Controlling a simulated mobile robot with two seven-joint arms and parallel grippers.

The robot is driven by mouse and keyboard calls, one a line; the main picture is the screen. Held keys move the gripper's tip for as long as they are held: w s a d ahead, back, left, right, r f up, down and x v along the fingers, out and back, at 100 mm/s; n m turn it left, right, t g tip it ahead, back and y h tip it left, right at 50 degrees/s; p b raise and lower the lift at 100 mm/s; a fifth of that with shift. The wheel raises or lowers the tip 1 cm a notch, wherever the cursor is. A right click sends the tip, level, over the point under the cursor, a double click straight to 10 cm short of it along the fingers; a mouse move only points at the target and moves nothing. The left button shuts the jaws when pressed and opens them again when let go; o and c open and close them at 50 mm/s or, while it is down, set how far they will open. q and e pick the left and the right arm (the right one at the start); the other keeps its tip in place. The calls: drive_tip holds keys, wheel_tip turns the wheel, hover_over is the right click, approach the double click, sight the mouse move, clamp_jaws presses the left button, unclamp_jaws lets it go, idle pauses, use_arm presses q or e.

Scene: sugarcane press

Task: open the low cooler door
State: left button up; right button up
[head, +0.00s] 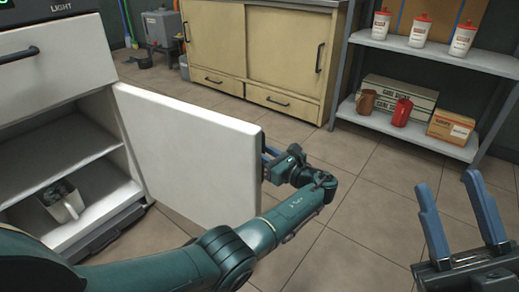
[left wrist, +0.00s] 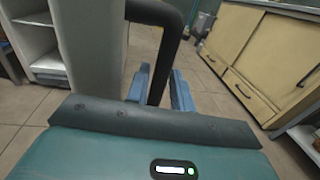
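The white low cooler door (head: 190,150) stands swung well open in the head view, showing the shelved inside of the cooler (head: 75,150). In the left wrist view the door's edge (left wrist: 90,50) is beside a black bar handle (left wrist: 165,15). My left gripper (left wrist: 160,82) has its blue fingers on both sides of this handle and looks shut on it. In the head view my left gripper (head: 268,160) is at the door's far edge, its fingers mostly hidden by the door. My right gripper (head: 448,182) is open and empty at the lower right.
A white container (head: 65,204) with dark contents sits inside the cooler. A cream cabinet (head: 265,45) stands at the back. A metal shelf (head: 425,143) at right holds white cups with red lids (head: 420,31), a red jar (head: 402,112) and boxes. The tiled floor (head: 350,225) between is clear.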

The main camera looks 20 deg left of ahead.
use_arm(q)
drive_tip(key=shift+o, duration=0.7)
drive_tip(key=shift+a+r, duration=0.15)
drive_tip(key=shift+o, duration=0.2)
drive_tip(key=shift+a+r, duration=0.1)
